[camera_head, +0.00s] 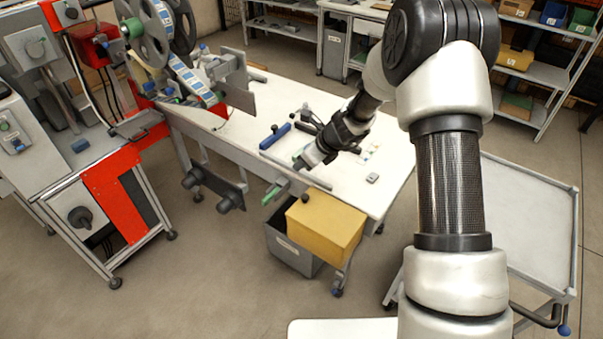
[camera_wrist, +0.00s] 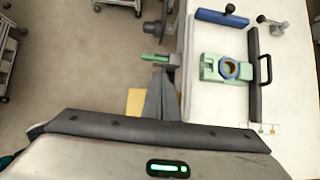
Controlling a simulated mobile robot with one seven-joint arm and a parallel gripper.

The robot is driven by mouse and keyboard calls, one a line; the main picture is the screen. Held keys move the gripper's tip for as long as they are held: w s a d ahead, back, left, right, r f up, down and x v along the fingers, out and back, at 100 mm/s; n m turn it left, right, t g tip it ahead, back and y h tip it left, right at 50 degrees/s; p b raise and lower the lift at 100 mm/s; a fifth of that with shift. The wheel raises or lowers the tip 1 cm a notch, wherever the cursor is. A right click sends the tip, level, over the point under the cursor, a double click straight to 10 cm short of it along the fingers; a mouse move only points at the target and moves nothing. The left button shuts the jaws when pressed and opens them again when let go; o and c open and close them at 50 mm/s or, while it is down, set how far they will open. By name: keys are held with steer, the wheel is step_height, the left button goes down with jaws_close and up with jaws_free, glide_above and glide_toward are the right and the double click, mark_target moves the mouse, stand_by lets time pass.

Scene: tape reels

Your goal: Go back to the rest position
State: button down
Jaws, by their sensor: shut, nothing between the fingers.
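My gripper (camera_head: 312,160) hangs at the end of my arm, over the near edge of the white table (camera_head: 395,180) in the head view. In the wrist view, its two grey fingers (camera_wrist: 162,85) are together with nothing between them. They point towards the table's edge, beside a grey clamp with a green handle (camera_wrist: 153,57). That green handle also shows in the head view (camera_head: 275,190), below and left of the gripper. My arm hides part of the table's right side.
The reel machine (camera_head: 125,190) is left, a trolley (camera_head: 535,215) right.

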steer(key=s+d+r+n, duration=0.1)
steer(key=s+r+n, duration=0.3)
steer(key=r, duration=0.3)
steer(key=s+d+r+n+p, duration=0.1)
steer(key=s+r+n, duration=0.3)
steer(key=r, duration=0.4)
steer(key=s+d+r+n, duration=0.1)
steer(key=s+r+n, duration=0.3)
steer(key=r, duration=0.3)
steer(key=s+d+r+n+h, duration=0.2)
steer(key=s+d+r+n, duration=0.2)
steer(key=s, duration=0.7)
steer(key=s+d+r+n+t+h+p, duration=0.1)
steer(key=s+d+r+n+h, duration=0.2)
steer(key=s+d+n, duration=0.4)
steer(key=s+r+n, duration=0.1)
steer(key=s+n, duration=0.1)
steer(key=s, duration=0.3)
steer(key=shift+r, duration=0.2)
steer(key=shift+d, duration=0.25)
